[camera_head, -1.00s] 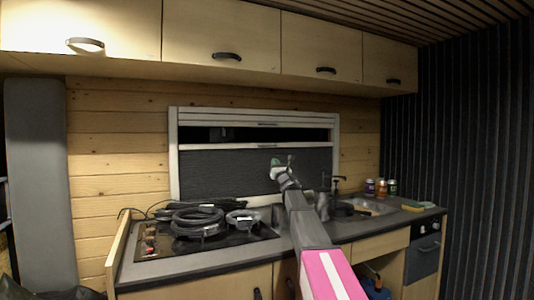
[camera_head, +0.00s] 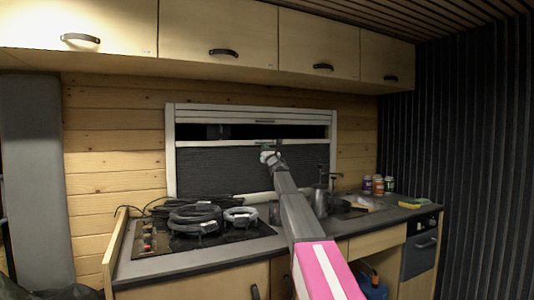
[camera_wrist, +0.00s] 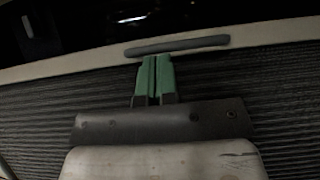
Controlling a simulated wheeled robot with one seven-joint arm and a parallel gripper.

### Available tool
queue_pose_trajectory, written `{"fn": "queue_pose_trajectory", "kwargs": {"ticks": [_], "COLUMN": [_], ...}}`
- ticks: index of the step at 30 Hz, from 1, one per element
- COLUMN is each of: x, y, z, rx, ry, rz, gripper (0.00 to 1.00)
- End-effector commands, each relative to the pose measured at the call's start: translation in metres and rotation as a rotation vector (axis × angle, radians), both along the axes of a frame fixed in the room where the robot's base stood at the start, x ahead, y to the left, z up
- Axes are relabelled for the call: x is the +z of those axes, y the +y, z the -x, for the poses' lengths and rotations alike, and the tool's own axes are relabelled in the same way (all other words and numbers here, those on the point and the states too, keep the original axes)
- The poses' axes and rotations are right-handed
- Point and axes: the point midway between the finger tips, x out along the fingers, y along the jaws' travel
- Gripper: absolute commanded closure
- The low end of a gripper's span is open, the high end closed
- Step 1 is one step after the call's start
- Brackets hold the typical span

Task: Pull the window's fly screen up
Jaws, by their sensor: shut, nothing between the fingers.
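The fly screen (camera_head: 215,172) is a dark pleated sheet covering the lower part of the window (camera_head: 171,150). Its pale top bar (camera_head: 205,143) crosses the window, with a dark open strip above it. In the wrist view the pleated screen (camera_wrist: 40,125) lies behind my gripper. A dark grey handle (camera_wrist: 195,43) sits on the pale bar (camera_wrist: 270,33). My gripper (camera_wrist: 154,62) has green fingertips pressed together and empty, just under the handle's lower edge. I cannot tell whether they touch it. In the head view my gripper (camera_head: 267,149) is at the bar, right of the window's middle.
A counter with a hob (camera_head: 150,245) and coiled black hoses (camera_head: 195,215) stands below the window. A metal jug (camera_head: 320,202), a tap and several small bottles (camera_head: 378,184) are on the right. Overhead cabinets (camera_head: 225,35) hang above.

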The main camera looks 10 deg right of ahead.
Motion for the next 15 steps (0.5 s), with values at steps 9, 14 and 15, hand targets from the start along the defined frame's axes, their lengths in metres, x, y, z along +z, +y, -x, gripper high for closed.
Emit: {"fn": "queue_pose_trajectory", "kwargs": {"ticks": [9, 14, 15], "x": [0.004, 0.033, 0.041], "y": [0.000, 0.000, 0.000], "z": [0.000, 0.000, -0.001], "rx": [0.000, 0.000, 0.001], "ry": [0.000, -0.002, -0.002], "rz": [0.000, 0.001, 0.000], "gripper": [1.00, 1.00, 1.00]}}
